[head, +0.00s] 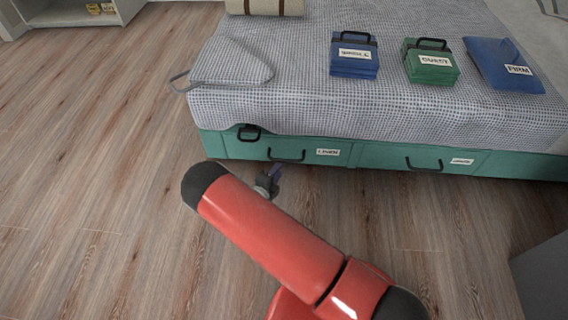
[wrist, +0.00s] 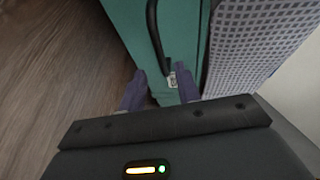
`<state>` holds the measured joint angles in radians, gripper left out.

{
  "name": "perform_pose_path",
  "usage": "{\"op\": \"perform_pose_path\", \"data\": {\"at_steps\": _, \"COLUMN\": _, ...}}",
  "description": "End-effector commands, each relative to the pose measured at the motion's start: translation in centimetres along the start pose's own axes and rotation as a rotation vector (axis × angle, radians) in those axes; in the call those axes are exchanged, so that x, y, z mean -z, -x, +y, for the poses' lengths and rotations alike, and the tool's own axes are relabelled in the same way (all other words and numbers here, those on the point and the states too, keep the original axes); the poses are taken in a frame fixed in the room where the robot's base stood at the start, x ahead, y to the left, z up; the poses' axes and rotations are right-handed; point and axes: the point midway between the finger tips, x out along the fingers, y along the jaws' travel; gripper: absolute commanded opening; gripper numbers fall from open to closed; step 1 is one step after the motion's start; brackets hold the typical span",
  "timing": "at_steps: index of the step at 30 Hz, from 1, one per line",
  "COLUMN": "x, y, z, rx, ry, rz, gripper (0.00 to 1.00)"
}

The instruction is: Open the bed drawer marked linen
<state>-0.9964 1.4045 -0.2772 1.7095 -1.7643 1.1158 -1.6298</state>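The drawer marked linen (head: 232,150) is a green front at the left of the bed base, with a black bar handle (head: 287,155) and a white label (head: 328,152) right of it. It looks flush with the base. My gripper (head: 274,174) is low in front of this drawer, partly hidden by my red arm. In the wrist view my two purple fingers (wrist: 160,90) are apart, facing a green front (wrist: 128,18). A black handle (wrist: 155,32) ends just ahead of them, beside a small white patch I cannot read. Nothing shows gripped.
A second green drawer (head: 390,158) with its own handle and label is to the right. On the bed (head: 300,110) lie blue and green labelled bundles and a blue pillow (head: 503,66). Wooden floor (head: 90,150) is clear at left.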

Motion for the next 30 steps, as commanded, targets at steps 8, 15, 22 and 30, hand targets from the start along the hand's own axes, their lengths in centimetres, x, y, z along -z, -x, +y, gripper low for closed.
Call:
{"op": "perform_pose_path", "data": {"at_steps": 8, "x": 0.2, "y": -4.3, "z": 0.1, "rx": 0.0, "ry": -0.003, "rz": 0.004, "gripper": 0.33}}
{"op": "perform_pose_path", "data": {"at_steps": 15, "x": 0.1, "y": -7.0, "z": 0.0, "rx": -0.002, "ry": -0.005, "rz": 0.003, "gripper": 0.33}}
{"op": "perform_pose_path", "data": {"at_steps": 22, "x": 0.1, "y": -7.4, "z": 0.0, "rx": -0.002, "ry": -0.004, "rz": 0.002, "gripper": 0.33}}
{"op": "perform_pose_path", "data": {"at_steps": 30, "x": 0.1, "y": -7.4, "z": 0.0, "rx": -0.002, "ry": -0.004, "rz": 0.002, "gripper": 0.12}}
